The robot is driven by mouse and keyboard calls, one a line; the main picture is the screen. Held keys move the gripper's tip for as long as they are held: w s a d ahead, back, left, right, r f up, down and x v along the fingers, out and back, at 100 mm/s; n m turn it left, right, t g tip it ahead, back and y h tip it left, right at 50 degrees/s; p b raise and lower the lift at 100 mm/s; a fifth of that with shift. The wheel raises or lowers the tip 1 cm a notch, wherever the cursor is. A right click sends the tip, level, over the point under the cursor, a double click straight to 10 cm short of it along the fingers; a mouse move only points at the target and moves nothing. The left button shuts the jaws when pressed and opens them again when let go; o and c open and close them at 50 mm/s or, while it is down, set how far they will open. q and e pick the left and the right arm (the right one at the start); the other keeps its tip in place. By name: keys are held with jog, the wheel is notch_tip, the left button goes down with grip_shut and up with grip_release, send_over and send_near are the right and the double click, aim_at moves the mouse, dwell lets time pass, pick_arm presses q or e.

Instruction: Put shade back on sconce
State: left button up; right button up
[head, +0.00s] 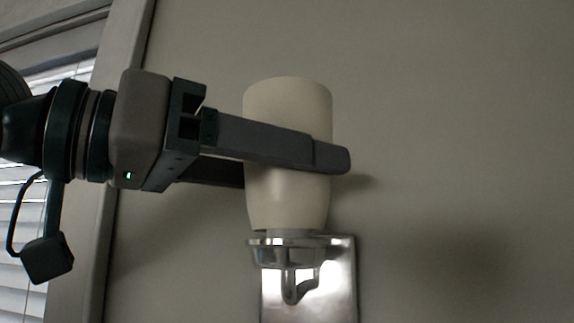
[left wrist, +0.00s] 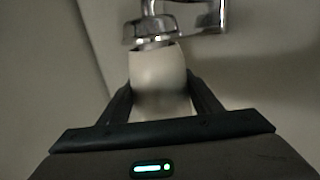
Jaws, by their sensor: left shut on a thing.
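The cream shade (head: 288,203) stands upright at the chrome sconce (head: 335,285) on the wall. Its narrow lower end is just above the sconce's round cup, with a short paler collar between them; I cannot tell if they touch. My left gripper (head: 335,160) comes in from the left and is shut on the shade around its middle, one finger across the front. In the left wrist view the shade (left wrist: 157,72) sits between both fingers, with the sconce (left wrist: 150,32) at its narrow end. My right gripper is not in view.
A window with blinds (head: 75,75) and its pale frame (head: 120,60) are at the left, behind my left arm. The plain wall (head: 460,130) is close behind the shade. The space right of the sconce is clear.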

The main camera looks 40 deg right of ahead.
pick_arm(q)
jog(key=shift+f+b, duration=0.3)
jog(key=shift+f, duration=0.1)
dwell(0.4)
jog(key=o, duration=0.9)
jog(key=shift+c, duration=0.2)
jog(key=shift+a, duration=0.1)
jog(key=shift+a, duration=0.1)
jog(key=w+a+b, duration=0.1)
jog(key=a+b, duration=0.4)
jog(key=a, duration=1.2)
jog(key=shift+w+b, duration=0.15)
jog(key=shift+b, duration=0.15)
